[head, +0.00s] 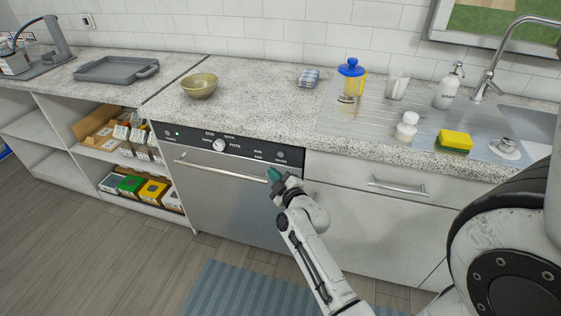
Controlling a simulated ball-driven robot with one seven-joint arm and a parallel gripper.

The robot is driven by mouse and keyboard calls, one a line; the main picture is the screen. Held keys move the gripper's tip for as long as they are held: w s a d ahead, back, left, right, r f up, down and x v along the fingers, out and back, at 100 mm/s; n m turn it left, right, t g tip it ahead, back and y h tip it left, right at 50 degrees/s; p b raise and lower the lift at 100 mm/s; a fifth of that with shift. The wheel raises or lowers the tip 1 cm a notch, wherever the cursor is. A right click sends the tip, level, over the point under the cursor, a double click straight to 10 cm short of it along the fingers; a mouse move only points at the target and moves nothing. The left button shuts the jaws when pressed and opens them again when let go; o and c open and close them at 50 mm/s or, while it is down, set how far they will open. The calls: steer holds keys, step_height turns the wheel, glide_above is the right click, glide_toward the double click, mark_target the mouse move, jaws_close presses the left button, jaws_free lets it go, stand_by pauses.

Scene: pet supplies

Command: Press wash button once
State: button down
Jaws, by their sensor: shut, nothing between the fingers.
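The dishwasher (225,205) stands under the counter with a steel front and a long handle bar. A small round button (282,157) is at the panel's right end. The labels are too small for me to tell which control is the wash button. My gripper (273,174) is shut and empty, with teal fingertips just below the panel's right part, near the right end of the handle. I cannot tell whether it touches the front.
The counter above holds a bowl (199,86), a grey tray (117,69), a yellow jug with blue lid (351,79), a soap bottle (448,86) and a sponge (454,141). A drawer handle (398,187) sticks out to the right. A striped mat (232,291) lies on the floor.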

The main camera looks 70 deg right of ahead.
mark_target(281, 154)
steer(key=shift+w+d+b, duration=0.2)
steer(key=shift+d+b, duration=1.9)
steer(key=shift+d, duration=0.6)
steer(key=shift+d+b, duration=0.3)
steer(key=shift+b, duration=0.3)
steer(key=shift+d, duration=0.15)
steer(key=shift+d+b, duration=0.4)
steer(key=shift+b, duration=0.25)
stand_by(0.5)
stand_by(0.3)
steer(key=shift+a+p, duration=0.35)
steer(key=shift+a, duration=0.5)
